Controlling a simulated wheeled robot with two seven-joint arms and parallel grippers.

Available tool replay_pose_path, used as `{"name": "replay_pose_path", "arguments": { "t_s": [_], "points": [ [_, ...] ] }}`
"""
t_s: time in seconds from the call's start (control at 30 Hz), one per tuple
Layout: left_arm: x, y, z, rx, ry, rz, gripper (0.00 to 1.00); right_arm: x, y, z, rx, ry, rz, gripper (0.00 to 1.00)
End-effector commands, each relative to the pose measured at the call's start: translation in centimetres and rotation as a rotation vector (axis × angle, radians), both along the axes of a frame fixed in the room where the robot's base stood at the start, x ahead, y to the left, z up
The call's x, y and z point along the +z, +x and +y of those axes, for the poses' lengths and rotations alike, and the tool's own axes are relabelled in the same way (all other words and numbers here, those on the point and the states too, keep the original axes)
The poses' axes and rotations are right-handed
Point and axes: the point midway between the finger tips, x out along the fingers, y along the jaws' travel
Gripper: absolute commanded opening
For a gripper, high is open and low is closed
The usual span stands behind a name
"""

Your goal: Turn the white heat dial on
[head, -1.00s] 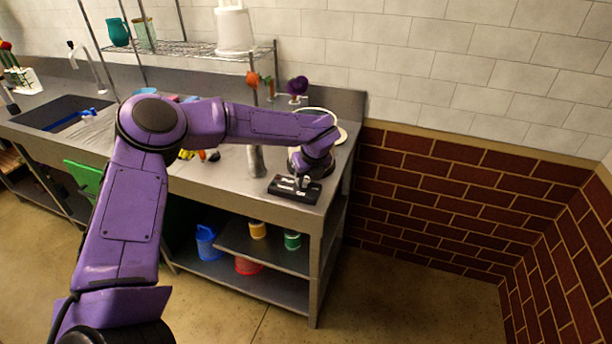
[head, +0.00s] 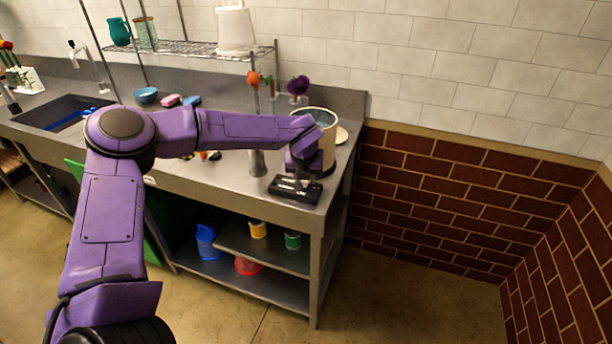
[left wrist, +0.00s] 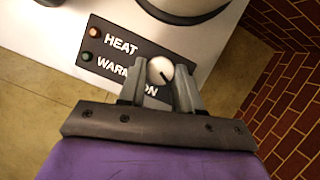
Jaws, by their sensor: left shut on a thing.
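The white heat dial (left wrist: 160,71) sits on a black panel (left wrist: 110,50) lettered "HEAT", "WARM" and "ON" in the left wrist view. A dark pointer mark shows on the dial's lower right side. My left gripper (left wrist: 160,85) is shut on the dial, with one finger on each side of it. In the head view the panel (head: 295,189) lies at the counter's front right corner, and my left gripper (head: 300,178) reaches down to it from above. The dial is hidden there. My right gripper is not in view.
A cream pot (head: 326,130) stands just behind the panel. A grey vase with an orange flower (head: 254,78) is left of it, and a purple flower (head: 298,86) stands behind. Two small lights (left wrist: 90,45) are on the panel. The counter's right edge is close.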

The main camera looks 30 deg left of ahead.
Motion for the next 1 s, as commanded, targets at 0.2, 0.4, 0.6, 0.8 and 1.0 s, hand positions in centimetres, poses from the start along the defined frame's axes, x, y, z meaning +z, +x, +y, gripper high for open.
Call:
{"name": "replay_pose_path", "arguments": {
  "t_s": [0.2, 0.4, 0.6, 0.8, 1.0],
  "points": [
    [0.3, 0.0, 0.2, -0.202, -0.002, -0.003, 0.03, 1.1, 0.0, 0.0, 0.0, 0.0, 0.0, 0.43],
    [0.4, -0.1, 0.4, -0.39, -0.002, -0.003, 0.03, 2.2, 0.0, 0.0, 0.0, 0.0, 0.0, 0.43],
    [0.4, 0.0, 0.6, -0.579, -0.001, -0.003, 0.03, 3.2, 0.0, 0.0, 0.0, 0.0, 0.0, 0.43],
    [0.3, 0.0, 0.7, -0.756, -0.001, -0.004, 0.03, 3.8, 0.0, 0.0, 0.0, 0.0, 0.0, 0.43],
    [0.2, 0.1, 0.8, -0.901, 0.0, -0.005, 0.03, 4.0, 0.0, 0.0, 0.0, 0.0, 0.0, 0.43]
  ]
}}
